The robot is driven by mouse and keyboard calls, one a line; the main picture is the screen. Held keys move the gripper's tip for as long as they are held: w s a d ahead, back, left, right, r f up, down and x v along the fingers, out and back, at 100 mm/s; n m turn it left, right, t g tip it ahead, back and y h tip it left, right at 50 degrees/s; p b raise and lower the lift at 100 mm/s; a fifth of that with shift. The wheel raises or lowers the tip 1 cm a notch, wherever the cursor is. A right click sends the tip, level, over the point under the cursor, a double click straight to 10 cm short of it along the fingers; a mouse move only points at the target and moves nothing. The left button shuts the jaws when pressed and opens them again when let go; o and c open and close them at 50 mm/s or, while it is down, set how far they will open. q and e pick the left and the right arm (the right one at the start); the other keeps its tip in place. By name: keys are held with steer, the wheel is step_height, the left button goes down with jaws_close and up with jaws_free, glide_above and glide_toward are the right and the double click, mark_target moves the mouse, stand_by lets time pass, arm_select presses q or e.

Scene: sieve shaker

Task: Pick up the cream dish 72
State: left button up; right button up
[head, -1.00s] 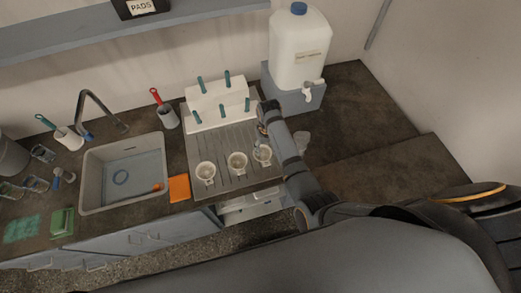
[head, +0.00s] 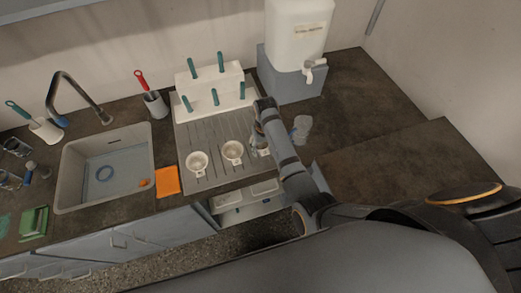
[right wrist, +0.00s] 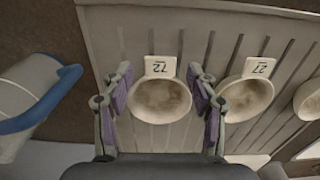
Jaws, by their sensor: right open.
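The cream dish 72 (right wrist: 160,98) is a small round bowl with a tab marked 72, on the ribbed drainboard (head: 205,143). In the head view it is the rightmost of three dishes (head: 257,152), partly hidden by my right gripper (head: 259,139). In the right wrist view my right gripper (right wrist: 159,86) is open, one finger on each side of dish 72. I cannot tell whether the fingers touch it. My left gripper is not in view.
Dish 27 (right wrist: 245,98) stands close beside the right finger, with another dish (right wrist: 309,101) beyond. A pegged white rack (head: 213,93) and a water container (head: 293,30) stand behind.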

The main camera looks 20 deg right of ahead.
steer(key=shift+f, duration=0.3)
steer(key=shift+c, duration=0.5)
jaws_close()
steer(key=shift+r, duration=0.1)
